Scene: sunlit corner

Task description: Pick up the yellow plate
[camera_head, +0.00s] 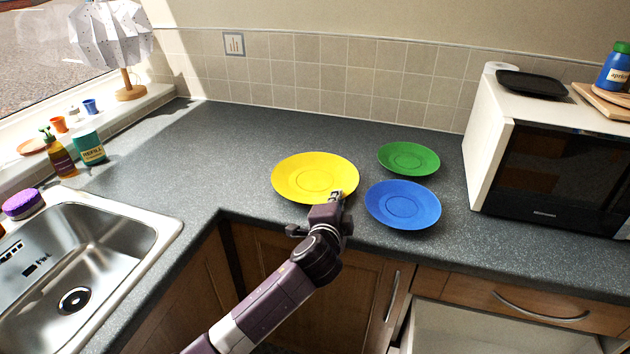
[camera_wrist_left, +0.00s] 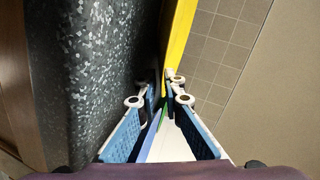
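The yellow plate (camera_head: 315,175) lies on the dark grey worktop, left of the other two plates. My left gripper (camera_head: 337,195) is at its near right rim in the head view. In the left wrist view my left gripper (camera_wrist_left: 160,80) shows its two blue-padded fingers, with a narrow gap between the tips. The yellow plate (camera_wrist_left: 179,40) shows there edge-on just past the tips, closest to the right-hand finger. The fingers do not visibly pinch the rim; exact contact is hidden. My right gripper is not in view.
A green plate (camera_head: 408,158) and a blue plate (camera_head: 403,204) lie close to the right. A microwave (camera_head: 545,165) stands farther right. A sink (camera_head: 80,270) is at the left. The worktop left of the yellow plate is clear.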

